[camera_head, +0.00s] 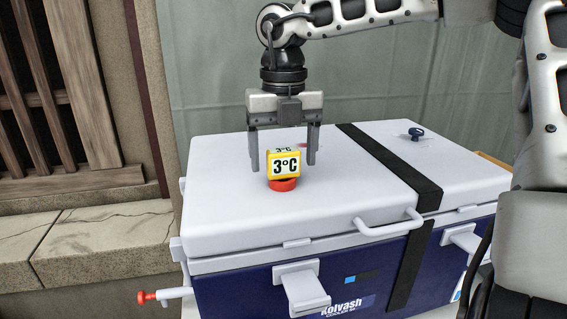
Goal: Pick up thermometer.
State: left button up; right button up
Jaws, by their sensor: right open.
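The thermometer (284,166) is a small yellow block with white faces reading "3°C" and a round red base. It stands upright on the white lid of a cooler (230,215), left of the lid's middle. My right gripper (283,165) points straight down over it and is open. One finger is on each side of the thermometer, with a gap visible at the right finger. My left gripper is not in view.
The cooler has a blue body (235,295), a black strap (395,170) and a front handle (390,224). A dark blue knob (416,133) sits on the lid at the back right. A stone ledge (90,240) lies to the left. The lid around the thermometer is mostly clear.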

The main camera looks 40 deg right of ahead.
jog(key=shift+f, duration=0.15)
jog(key=c, duration=1.2)
jog(key=shift+o, duration=0.2)
